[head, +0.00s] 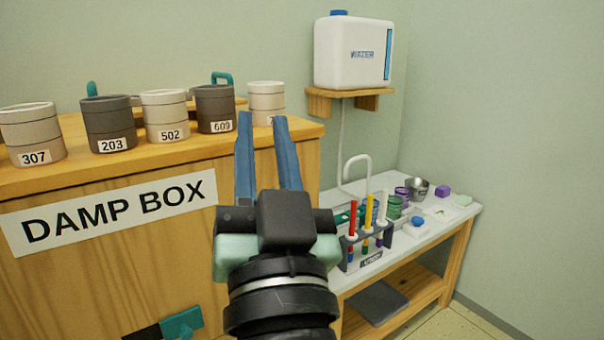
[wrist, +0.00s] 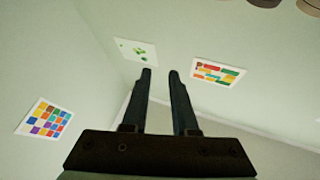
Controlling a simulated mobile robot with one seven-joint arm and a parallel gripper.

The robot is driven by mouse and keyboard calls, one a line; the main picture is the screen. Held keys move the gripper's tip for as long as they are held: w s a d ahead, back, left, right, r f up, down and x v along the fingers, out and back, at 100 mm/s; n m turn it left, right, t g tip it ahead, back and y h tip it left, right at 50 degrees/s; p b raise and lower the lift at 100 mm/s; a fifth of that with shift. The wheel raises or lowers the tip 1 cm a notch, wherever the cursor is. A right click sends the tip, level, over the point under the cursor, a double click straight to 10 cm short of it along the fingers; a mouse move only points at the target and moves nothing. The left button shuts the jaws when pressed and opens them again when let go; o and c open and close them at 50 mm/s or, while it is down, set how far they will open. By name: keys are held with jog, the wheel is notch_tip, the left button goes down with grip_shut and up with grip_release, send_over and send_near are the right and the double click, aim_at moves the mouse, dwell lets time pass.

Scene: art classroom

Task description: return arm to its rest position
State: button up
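My gripper (head: 262,122) is raised in the middle of the head view, its two blue fingers pointing up and away. The fingers are apart with nothing between them. In the head view the fingertips overlap the right front part of the damp box top, near the rightmost pot; I cannot tell how far apart they are in depth. In the wrist view the gripper (wrist: 160,72) shows two parted dark fingers against a pale wall, with no object between them.
The wooden damp box (head: 110,260) carries several numbered pots, including 609 (head: 215,108) and a partly hidden one (head: 266,97). At right, a side table (head: 440,226) holds a tool rack (head: 365,248) and small items. A water tank (head: 352,52) sits on a wall shelf.

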jog(key=s+d+r+t+h, duration=0.4)
jog(key=s+r, duration=0.4)
jog(key=r, duration=0.3)
notch_tip(320, 180, up, 37)
jog(key=p, duration=3.7)
jog(key=shift+w+a+p, duration=0.15)
jog(key=shift+a+p, duration=0.15)
jog(key=shift+a, duration=0.05)
jog(key=shift+f, duration=0.1)
